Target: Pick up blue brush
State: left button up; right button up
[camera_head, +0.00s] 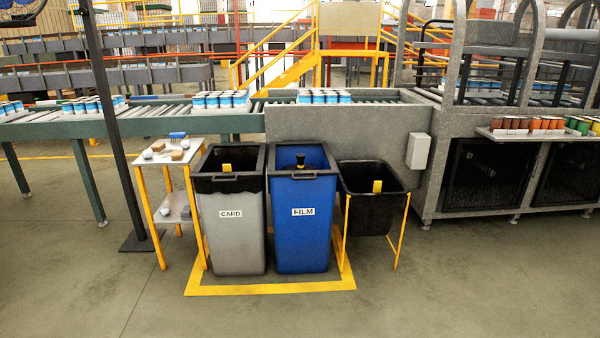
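A small blue item (178,135), which looks like the blue brush, lies near the back edge of the top shelf of a small stand (172,163) with yellow legs. It is small in the view, so its bristles and handle are hard to make out. Whitish and brown small items (180,155) lie in front of it on the same shelf. Neither of my grippers shows in the camera head view.
Right of the stand are a grey CARD bin (230,240), a blue FILM bin (303,240) and a black tub (368,215) on yellow legs. A dark post (113,130) stands left of the stand. A roller conveyor (60,127) runs behind. The front floor is clear.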

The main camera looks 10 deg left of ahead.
aim_at(178, 137)
jog(key=i+j+u, duration=0.95)
jog(key=i, duration=0.25)
jog(key=i+j+u, duration=0.35)
jog(key=i, duration=0.25)
jog(key=i+u, duration=0.3)
jog(key=i, duration=0.3)
jog(key=i+j+z, duration=0.1)
jog(key=i+z, duration=0.3)
jog(key=i+j+z, duration=1.15)
jog(key=i, duration=0.1)
